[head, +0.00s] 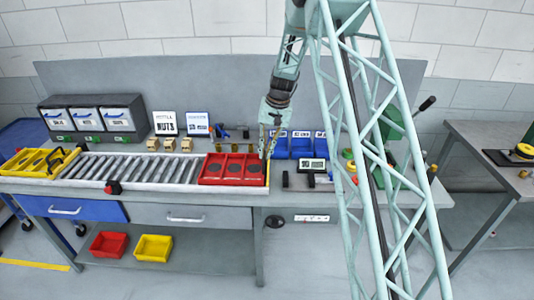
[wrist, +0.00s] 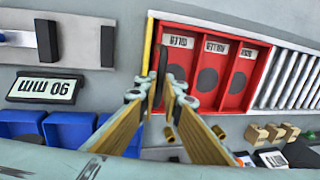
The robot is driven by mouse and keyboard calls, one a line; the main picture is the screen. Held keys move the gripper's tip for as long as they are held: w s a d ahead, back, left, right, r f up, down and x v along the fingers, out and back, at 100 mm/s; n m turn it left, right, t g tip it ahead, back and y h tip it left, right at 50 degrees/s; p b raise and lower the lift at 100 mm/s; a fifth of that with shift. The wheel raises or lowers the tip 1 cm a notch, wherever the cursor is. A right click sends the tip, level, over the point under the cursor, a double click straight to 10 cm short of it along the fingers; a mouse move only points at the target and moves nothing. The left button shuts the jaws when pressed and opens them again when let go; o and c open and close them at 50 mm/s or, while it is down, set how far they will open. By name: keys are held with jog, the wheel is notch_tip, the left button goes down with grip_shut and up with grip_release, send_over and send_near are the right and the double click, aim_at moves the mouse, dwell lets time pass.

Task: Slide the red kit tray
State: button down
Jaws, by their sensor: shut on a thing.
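The red kit tray (head: 232,182) sits at the right end of the roller conveyor (head: 120,172). It has three compartments, each with a dark round recess and a label; in the wrist view the red tray (wrist: 205,27) fills the upper middle. My gripper (head: 267,152) is at the tray's right end. In the wrist view my gripper (wrist: 158,88) has its fingers closed around a dark upright handle (wrist: 162,62) at the tray's end. The fingers partly hide where the handle meets the tray.
A yellow tray (head: 12,171) with a black handle stands at the conveyor's left end. Blue bins (head: 301,150) and a display (head: 312,165) stand right of the red tray. Small tan blocks (head: 169,145) line the back. The rollers between the trays are clear.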

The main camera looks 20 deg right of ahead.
jog(key=shift+s+d, duration=0.1)
jog(key=shift+d, duration=0.05)
jog(key=c, duration=2.8)
grip_release()
jog(key=shift+d, duration=0.2)
jog(key=shift+a, duration=0.1)
jog(key=shift+r, duration=0.2)
jog(key=r, duration=0.3)
jog(key=d+r, duration=0.1)
jog(key=r, duration=0.3)
jog(key=s+d+r, duration=0.1)
jog(key=r, duration=0.3)
jog(key=shift+r, duration=0.2)
jog(key=shift+r, duration=0.1)
